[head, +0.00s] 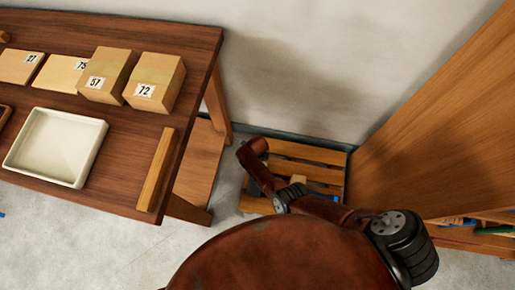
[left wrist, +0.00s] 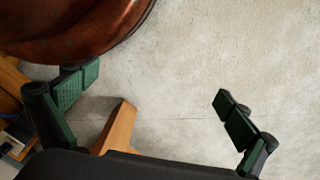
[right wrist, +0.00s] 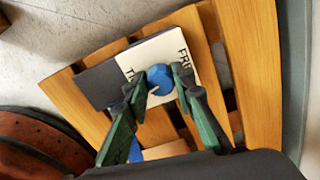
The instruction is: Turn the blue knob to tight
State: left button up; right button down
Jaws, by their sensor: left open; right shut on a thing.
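The blue knob (right wrist: 160,80) sits on a white plate (right wrist: 172,44) with dark lettering, partly covered; "FR" and a "T" can be read. The plate is on a dark board laid on a slatted wooden pallet (right wrist: 240,50). My right gripper (right wrist: 158,78) is shut on the blue knob, one green finger on each side. In the head view my right arm reaches down over the pallet (head: 305,152) and the knob cannot be made out. My left gripper (left wrist: 158,100) is open and empty, with bare floor and a wooden piece beyond its fingers.
A brown table (head: 120,120) stands at the left with numbered boxes (head: 155,80), a white tray (head: 57,146) and a wooden bar (head: 156,170). A large wooden panel (head: 450,125) rises to the right of the pallet. A wall is behind.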

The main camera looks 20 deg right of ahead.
pick_arm(q)
jog(key=shift+w+d+r, duration=0.15)
jog(key=shift+w+r, duration=0.2)
jog(key=shift+r, duration=0.25)
pick_arm(e)
jog(key=shift+s+m, duration=0.1)
jog(key=shift+m, duration=0.8)
pick_arm(q)
jog(key=shift+r, duration=0.1)
pick_arm(e)
jog(key=c, duration=1.6)
grip_release()
pick_arm(q)
jog(key=shift+s+f, duration=0.15)
jog(key=shift+f, duration=0.05)
pick_arm(e)
jog(key=shift+r, duration=0.15)
